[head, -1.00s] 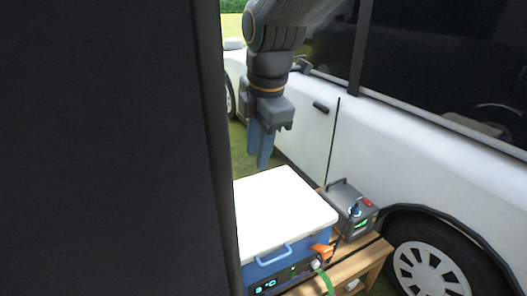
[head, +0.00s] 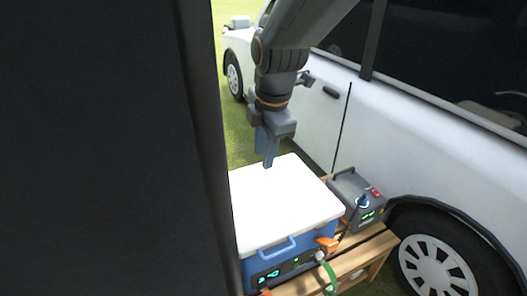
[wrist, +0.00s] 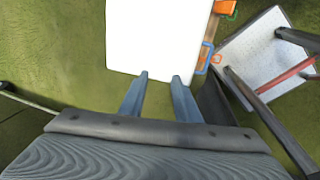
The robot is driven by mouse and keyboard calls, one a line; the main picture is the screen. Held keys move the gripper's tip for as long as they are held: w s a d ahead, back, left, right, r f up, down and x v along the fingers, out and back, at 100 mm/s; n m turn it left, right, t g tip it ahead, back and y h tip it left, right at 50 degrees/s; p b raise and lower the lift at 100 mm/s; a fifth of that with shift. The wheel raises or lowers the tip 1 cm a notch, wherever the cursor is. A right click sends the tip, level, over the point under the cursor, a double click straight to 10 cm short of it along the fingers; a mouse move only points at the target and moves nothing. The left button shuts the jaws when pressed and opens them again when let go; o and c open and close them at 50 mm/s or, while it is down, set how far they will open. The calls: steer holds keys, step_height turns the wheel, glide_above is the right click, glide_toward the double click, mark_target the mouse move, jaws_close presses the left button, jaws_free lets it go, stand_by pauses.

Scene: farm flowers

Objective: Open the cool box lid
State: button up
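The cool box (head: 256,262) is blue with a white lid (head: 285,200), which lies flat and closed. A blue handle (head: 276,249) is on its front, and an orange latch (head: 327,243) shows at the right front corner. In the wrist view the white lid (wrist: 158,35) lies just past my fingertips, with the blue handle (wrist: 205,58) on its right. My gripper (head: 269,162) points down at the lid's far edge in the head view. Its two fingers (wrist: 160,77) are apart and empty. Contact with the lid cannot be told.
The box stands on a wooden bench (head: 350,262). A grey power unit (head: 357,198) with a handle stands to its right. A white van (head: 420,150) is close behind and right. A dark panel (head: 100,150) blocks the left of the head view. Grass (wrist: 50,50) surrounds the box.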

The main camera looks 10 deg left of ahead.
steer(key=shift+a+f, duration=0.1)
steer(key=shift+f, duration=0.2)
jaws_close()
steer(key=c, duration=0.6)
jaws_free()
steer(key=o, duration=0.6)
steer(key=v, duration=0.7)
steer(key=shift+r+b, duration=0.4)
steer(key=shift+b, duration=0.05)
steer(key=shift+s, duration=0.1)
